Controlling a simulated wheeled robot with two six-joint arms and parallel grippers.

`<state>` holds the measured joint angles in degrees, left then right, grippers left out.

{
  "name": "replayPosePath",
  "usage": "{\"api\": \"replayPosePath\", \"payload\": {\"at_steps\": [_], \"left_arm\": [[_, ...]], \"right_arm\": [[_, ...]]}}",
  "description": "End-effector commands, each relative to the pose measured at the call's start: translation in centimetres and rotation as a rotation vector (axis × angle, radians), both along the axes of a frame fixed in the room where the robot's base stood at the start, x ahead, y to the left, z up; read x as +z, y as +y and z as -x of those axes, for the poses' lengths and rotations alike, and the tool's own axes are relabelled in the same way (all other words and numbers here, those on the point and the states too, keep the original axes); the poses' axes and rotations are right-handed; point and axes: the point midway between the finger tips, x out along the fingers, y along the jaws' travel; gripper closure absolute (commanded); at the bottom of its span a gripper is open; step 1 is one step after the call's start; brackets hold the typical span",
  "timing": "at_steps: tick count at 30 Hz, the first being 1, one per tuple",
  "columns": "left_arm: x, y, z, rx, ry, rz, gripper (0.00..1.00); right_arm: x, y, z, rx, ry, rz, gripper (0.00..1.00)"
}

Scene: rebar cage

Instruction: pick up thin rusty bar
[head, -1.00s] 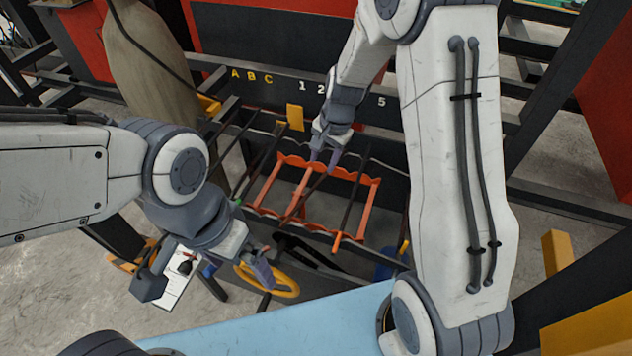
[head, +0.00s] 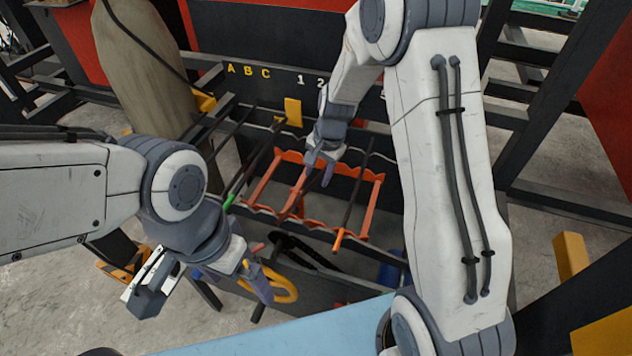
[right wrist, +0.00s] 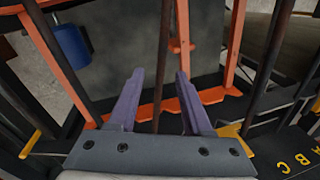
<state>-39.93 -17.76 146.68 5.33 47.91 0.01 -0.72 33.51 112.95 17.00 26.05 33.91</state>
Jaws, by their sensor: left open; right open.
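The thin rusty bar (head: 297,203) lies across the orange rack in the head view, brown and slim, partly hidden by my right gripper. In the right wrist view the bar (right wrist: 164,45) runs upright in the picture between the two purple fingers. My right gripper (head: 319,171) is open over the rack; in the right wrist view its fingers (right wrist: 160,75) stand on either side of the bar with gaps visible. My left gripper (head: 207,291) is open and empty, off to the left of the rack.
A yellow ring (head: 285,288) hangs near my left gripper. A blue surface (head: 270,332) lies in front.

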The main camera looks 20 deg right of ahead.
Motion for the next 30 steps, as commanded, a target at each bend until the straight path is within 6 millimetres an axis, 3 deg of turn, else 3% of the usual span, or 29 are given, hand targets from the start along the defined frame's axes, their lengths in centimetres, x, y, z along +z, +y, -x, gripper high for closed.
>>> {"api": "replayPosePath", "payload": {"at_steps": [1, 4, 5, 30], "left_arm": [[0.05, 0.00, -0.01, 0.000, 0.000, 0.000, 0.00], [0.05, 0.00, -0.01, 0.000, 0.000, 0.000, 0.00], [0.05, 0.00, -0.01, 0.000, 0.000, 0.000, 0.00], [0.04, 0.00, -0.01, 0.000, 0.000, 0.000, 0.00]], "right_arm": [[0.05, -0.01, -0.01, 0.000, 0.000, 0.000, 0.58], [0.05, -0.01, -0.01, 0.000, 0.000, 0.000, 0.96], [0.05, -0.01, -0.01, 0.000, 0.000, 0.000, 1.00], [0.05, -0.02, -0.01, 0.000, 0.000, 0.000, 1.00]]}}
